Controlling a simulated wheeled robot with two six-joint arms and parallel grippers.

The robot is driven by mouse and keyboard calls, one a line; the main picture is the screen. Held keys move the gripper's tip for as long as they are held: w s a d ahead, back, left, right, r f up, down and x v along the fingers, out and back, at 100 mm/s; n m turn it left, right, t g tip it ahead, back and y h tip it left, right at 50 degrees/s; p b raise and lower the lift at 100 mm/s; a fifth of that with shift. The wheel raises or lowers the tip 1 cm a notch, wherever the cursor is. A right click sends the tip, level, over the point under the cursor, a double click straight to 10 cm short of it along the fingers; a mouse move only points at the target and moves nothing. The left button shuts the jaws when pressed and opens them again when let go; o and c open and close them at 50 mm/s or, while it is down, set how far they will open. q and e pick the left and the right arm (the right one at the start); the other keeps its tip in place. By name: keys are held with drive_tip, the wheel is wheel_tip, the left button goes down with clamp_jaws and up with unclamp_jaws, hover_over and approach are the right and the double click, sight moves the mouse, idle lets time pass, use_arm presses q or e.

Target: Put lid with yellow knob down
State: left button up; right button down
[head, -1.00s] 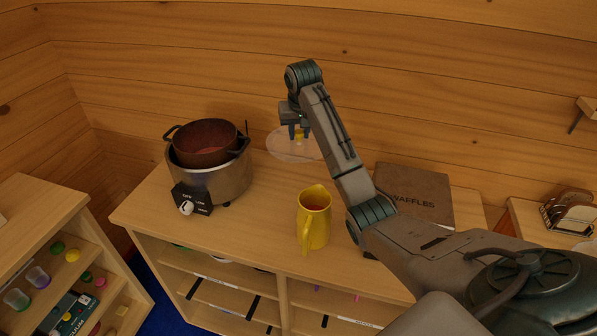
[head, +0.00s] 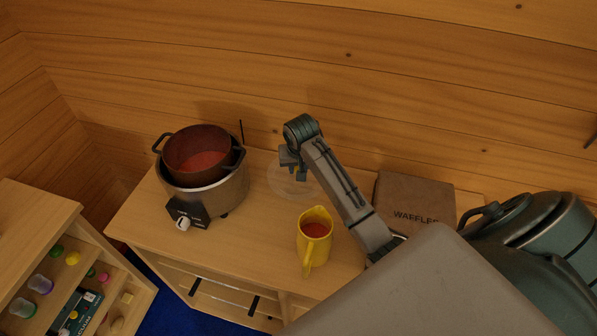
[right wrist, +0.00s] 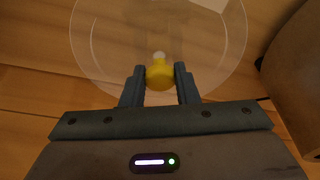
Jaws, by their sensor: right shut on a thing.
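The clear round lid (head: 280,183) is over the counter between the pot and the yellow jug, and I cannot tell whether it touches the wood. Its yellow knob (right wrist: 159,76) sits between my right fingers in the right wrist view, where the lid's clear disc (right wrist: 100,42) spreads beyond them. My right gripper (head: 295,174) is shut on the knob; it also shows in the right wrist view (right wrist: 160,82). My left gripper is not in view.
A dark pot (head: 197,165) with red contents sits in the round cooker (head: 216,197) to the left. A yellow jug (head: 316,245) with red liquid stands nearer the front. A brown waffles box (head: 415,200) is at the right. Counter between cooker and jug is clear.

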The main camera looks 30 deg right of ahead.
sight(300, 183)
wheel_tip(300, 183, down, 4)
drive_tip(key=shift+r+p, duration=0.1)
drive_tip(key=shift+p, duration=0.55)
drive_tip(key=shift+f, duration=0.2)
drive_tip(key=c, duration=1.3)
unclamp_jaws()
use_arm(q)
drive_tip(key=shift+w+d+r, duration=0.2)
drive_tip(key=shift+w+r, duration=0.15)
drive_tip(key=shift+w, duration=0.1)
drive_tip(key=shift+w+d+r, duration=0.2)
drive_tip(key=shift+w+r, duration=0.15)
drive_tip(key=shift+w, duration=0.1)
use_arm(e)
drive_tip(key=shift+o, duration=0.9)
drive_tip(key=shift+r, duration=0.1)
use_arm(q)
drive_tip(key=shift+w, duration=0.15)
use_arm(e)
drive_tip(key=v, duration=1.2)
drive_tip(key=shift+s, duration=0.1)
drive_tip(key=shift+a, duration=0.1)
